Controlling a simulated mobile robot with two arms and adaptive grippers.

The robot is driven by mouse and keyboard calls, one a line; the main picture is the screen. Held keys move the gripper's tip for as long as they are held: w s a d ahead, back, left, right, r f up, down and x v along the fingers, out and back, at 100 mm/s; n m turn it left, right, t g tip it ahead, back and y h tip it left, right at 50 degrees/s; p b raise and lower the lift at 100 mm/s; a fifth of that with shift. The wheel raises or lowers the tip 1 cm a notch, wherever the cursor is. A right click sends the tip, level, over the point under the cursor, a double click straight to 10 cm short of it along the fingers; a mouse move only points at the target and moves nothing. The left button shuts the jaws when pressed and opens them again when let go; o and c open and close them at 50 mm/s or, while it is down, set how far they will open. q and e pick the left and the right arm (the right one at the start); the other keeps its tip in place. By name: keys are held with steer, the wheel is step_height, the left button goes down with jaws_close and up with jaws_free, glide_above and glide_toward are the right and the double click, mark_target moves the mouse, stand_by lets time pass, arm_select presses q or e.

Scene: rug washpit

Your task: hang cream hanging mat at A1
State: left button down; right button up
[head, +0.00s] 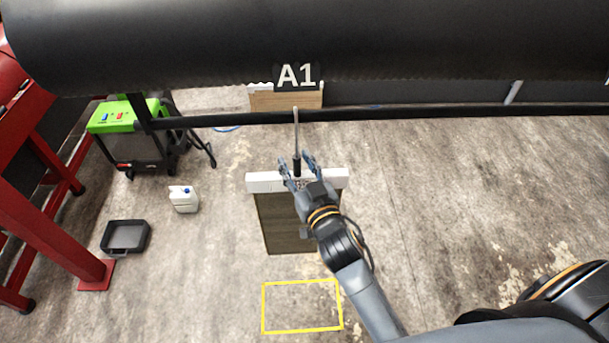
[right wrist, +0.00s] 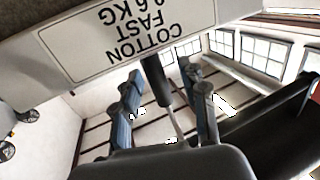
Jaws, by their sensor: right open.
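The hanging mat (head: 278,225) shows in the head view below the A1 sign (head: 297,76). It has a white header bar (head: 262,182) and a brownish panel that looks darker than cream. A black grip with a thin metal rod (head: 296,130) rises from the header to the black rail (head: 400,112) under A1. Whether the rod's top is hooked over the rail is too small to tell. My right gripper (head: 298,164) is open, its fingers on either side of the black grip. The right wrist view shows the header's label (right wrist: 125,35) upside down and the grip (right wrist: 157,82) between the fingers. My left gripper is out of view.
A large black roll (head: 300,40) spans the top. A green machine (head: 125,118), a white jug (head: 184,198) and a black tray (head: 126,237) stand at left by a red frame (head: 50,240). A yellow rectangle (head: 303,282) marks the floor; the floor at right is mostly clear.

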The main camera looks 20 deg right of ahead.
steer(key=s, duration=1.1)
steer(key=shift+s+d, duration=0.25)
steer(key=shift+d, duration=0.05)
steer(key=s+a+f+g+b, duration=0.1)
steer(key=s+f+g, duration=0.15)
steer(key=f, duration=1.05)
steer(key=s+f+n+g+b, duration=0.1)
steer(key=s+f+g, duration=0.15)
steer(key=f, duration=0.95)
steer(key=s+a+f+g+b, duration=0.1)
steer(key=s+f+g, duration=0.15)
steer(key=f, duration=1.05)
steer(key=s+d+f+g+b, duration=0.1)
steer(key=s+d+f+g, duration=0.2)
steer(key=s+f, duration=0.4)
steer(key=s+d+f+g+b, duration=0.1)
steer(key=s+d+f+g, duration=0.2)
steer(key=s+f, duration=0.5)
steer(key=s+d+f+g+h+b, duration=0.1)
steer(key=s+d+f+g, duration=0.2)
steer(key=s+f, duration=0.5)
steer(key=s+d, duration=0.1)
steer(key=s, duration=0.2)
steer(key=shift+f+n, duration=0.2)
steer(key=shift+n, duration=0.2)
